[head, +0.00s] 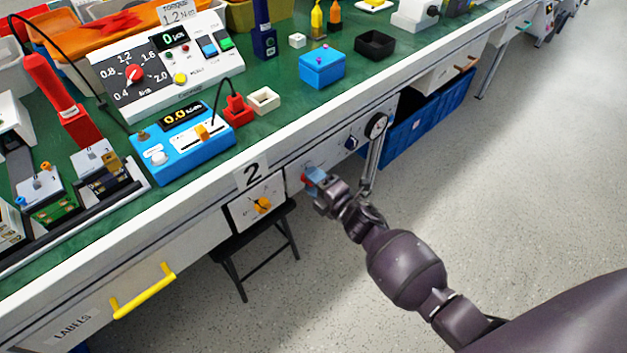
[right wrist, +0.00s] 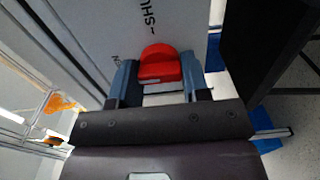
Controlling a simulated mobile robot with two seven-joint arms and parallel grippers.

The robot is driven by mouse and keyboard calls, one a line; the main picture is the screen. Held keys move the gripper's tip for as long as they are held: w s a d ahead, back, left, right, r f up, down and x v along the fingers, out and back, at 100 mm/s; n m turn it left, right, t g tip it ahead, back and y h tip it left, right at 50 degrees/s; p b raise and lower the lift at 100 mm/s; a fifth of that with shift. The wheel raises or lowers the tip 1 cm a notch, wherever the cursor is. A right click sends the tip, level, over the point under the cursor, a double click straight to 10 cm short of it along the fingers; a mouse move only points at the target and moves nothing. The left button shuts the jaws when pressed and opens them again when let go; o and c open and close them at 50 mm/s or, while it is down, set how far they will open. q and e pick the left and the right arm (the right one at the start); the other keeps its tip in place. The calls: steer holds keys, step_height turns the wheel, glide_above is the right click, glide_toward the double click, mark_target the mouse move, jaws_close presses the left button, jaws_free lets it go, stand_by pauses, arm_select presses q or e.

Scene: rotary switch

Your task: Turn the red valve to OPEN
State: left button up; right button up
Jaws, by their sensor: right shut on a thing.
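The red valve (right wrist: 163,62) is a knob with a rounded top on a pale panel, between the two blue-grey fingers in the right wrist view. In the head view only a small bit of red (head: 304,179) shows beside the fingers at the bench's front. My right gripper (head: 313,181) is shut on the valve. Black lettering (right wrist: 148,16) that looks like "SHU…" is on the panel beside the valve. A letter near the left finger is partly hidden. I cannot read the valve's exact angle. My left gripper is not in view.
A black stool (head: 258,245) stands below. The floor (head: 540,190) at right is clear.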

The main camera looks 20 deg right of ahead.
stand_by(0.4)
steer(key=o, duration=0.9)
arm_select(q)
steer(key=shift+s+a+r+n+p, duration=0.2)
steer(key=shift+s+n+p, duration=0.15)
steer(key=shift+p, duration=0.5)
arm_select(e)
steer(key=v, duration=1)
steer(key=shift+s+d, duration=0.15)
steer(key=shift+s, duration=0.25)
